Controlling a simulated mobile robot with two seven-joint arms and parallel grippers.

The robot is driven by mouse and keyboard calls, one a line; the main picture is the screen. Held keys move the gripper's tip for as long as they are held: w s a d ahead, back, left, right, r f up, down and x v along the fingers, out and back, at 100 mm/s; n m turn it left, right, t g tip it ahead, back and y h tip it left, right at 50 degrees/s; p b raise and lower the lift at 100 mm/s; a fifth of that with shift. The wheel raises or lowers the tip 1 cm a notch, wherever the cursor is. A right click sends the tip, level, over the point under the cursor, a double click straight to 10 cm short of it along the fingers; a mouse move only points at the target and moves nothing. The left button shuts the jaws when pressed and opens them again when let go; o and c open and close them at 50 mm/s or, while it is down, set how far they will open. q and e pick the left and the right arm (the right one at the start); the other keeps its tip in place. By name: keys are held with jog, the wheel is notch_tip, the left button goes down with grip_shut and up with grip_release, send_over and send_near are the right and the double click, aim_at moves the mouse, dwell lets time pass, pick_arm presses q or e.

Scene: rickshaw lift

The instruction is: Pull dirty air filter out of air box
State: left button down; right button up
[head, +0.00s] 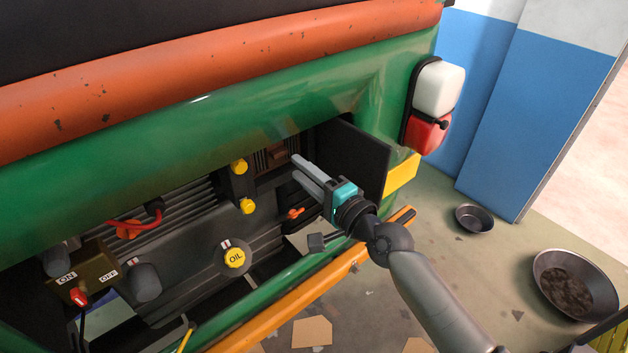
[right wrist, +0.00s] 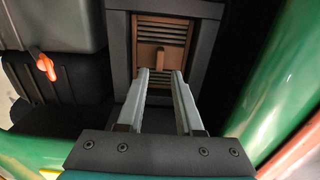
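The dirty air filter (right wrist: 160,52) is a brown, ribbed panel with a small upright tab at its middle. It sits inside the dark grey air box (right wrist: 119,62), whose front is uncovered. In the head view the filter (head: 277,153) shows small and partly shaded in the engine bay. My right gripper (right wrist: 162,78) is open, its two grey fingers pointing at the filter with the tab between them in the picture. I see no contact. In the head view my right gripper (head: 300,168) is at the right end of the bay. My left gripper is not in view.
Two yellow knobs (head: 240,167) are left of the filter. A dark panel (head: 357,160) stands at the bay's right side. An orange lever (head: 295,213) is below the gripper. An orange bumper (head: 290,310) runs along the front. Metal pans (head: 474,218) lie on the floor at right.

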aim_at(282, 155)
jog(key=shift+b+x, duration=0.7)
jog(key=shift+x, duration=2.25)
jog(key=shift+c, duration=0.2)
grip_shut()
